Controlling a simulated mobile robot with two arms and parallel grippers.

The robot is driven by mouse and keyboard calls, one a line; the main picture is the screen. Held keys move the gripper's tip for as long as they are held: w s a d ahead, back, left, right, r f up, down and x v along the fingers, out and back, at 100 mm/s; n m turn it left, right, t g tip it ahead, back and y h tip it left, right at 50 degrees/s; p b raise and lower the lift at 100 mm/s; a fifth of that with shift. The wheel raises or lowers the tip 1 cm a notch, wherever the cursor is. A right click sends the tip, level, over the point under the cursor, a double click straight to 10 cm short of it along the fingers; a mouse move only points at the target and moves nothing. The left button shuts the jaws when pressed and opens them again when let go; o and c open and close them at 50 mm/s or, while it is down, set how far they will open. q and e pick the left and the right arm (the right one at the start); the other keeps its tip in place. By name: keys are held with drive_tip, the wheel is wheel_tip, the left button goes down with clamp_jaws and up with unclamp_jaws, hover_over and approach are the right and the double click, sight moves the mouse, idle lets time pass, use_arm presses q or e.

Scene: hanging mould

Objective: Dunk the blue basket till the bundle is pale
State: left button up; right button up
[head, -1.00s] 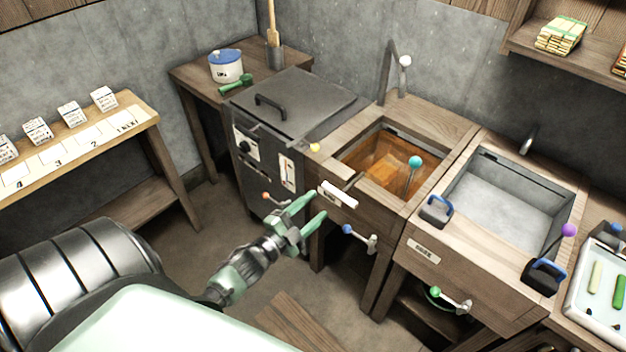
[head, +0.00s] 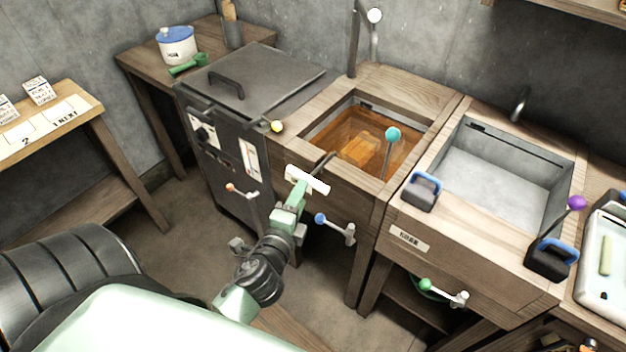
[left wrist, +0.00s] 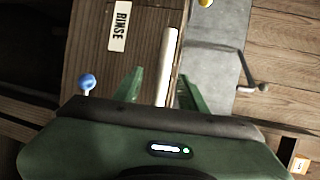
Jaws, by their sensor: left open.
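The left basin (head: 341,92) holds amber liquid with a pale orange-brown bundle (head: 362,147) under the surface. A white handle bar (head: 307,179) hangs outside its front, on a dark rod crossing the rim. No blue basket wall can be made out through the liquid. My left gripper (head: 295,192) is open at the bar. In the left wrist view, the white bar (left wrist: 169,50) runs between the open fingers of my gripper (left wrist: 160,73), and contact cannot be told. My right gripper is out of view.
A grey basin (head: 500,172) stands to the right, with blue-handled black blocks (head: 422,190) on its front edge. A dark lidded cabinet (head: 262,78) stands left. Knobbed levers, one blue (head: 320,218), stick out at the front. A teal-knobbed rod (head: 393,134) rises at the left basin.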

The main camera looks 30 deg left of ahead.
sight(304, 177)
use_arm(q)
drive_tip(key=shift+y, duration=0.3)
drive_tip(key=x, duration=0.4)
drive_tip(key=p+x, duration=0.1)
drive_tip(key=x, duration=0.1)
drive_tip(key=shift+w+a+r, duration=0.2)
drive_tip(key=shift+a, duration=0.2)
drive_tip(key=shift+w+a+f, duration=0.1)
drive_tip(key=shift+w, duration=0.15)
drive_tip(key=c, duration=0.8)
clamp_jaws()
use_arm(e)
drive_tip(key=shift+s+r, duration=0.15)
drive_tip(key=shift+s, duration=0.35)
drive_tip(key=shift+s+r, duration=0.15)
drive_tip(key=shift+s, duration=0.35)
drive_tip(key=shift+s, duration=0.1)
